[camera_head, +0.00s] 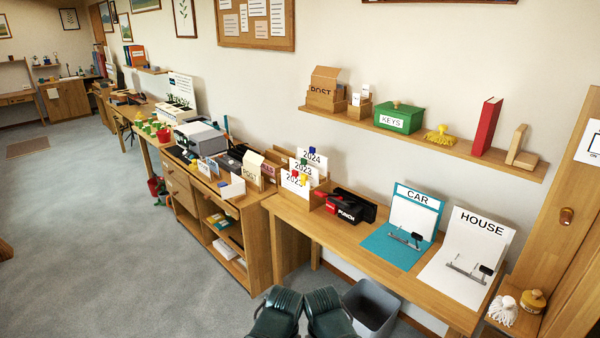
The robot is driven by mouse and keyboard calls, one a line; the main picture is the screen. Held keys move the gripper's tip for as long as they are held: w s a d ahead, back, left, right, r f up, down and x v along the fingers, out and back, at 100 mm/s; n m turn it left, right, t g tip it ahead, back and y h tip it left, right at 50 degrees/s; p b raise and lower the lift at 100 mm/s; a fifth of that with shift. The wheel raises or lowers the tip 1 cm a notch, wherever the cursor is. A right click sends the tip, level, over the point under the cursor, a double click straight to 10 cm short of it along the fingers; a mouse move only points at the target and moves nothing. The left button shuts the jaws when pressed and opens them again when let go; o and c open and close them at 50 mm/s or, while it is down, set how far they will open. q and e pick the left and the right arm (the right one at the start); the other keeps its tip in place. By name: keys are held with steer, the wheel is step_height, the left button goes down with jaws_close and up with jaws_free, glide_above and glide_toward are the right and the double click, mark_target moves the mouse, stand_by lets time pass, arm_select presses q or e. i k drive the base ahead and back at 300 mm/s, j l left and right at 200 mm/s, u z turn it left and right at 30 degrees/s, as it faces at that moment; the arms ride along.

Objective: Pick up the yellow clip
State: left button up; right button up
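The yellow clip (303,179) looks like a tiny yellow piece on the white cards in the wooden card box (316,190), on the long wooden desk. A red clip (295,173) sits close beside it, and green and blue clips (312,149) show on the cards behind. It is too small to tell how it grips the card. Two dark green parts of my own arms show at the bottom edge, well apart from the clip. No gripper fingers show.
The desk (378,264) also bears a black and red punch (343,207), the teal CAR board (404,232) and the white HOUSE board (466,257). A grey bin (372,307) stands in front of it. A shelf (430,142) hangs above. Open carpet (110,230) lies to the left.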

mark_target(304, 178)
steer(key=i+j+u, duration=0.15)
steer(key=i, duration=1.65)
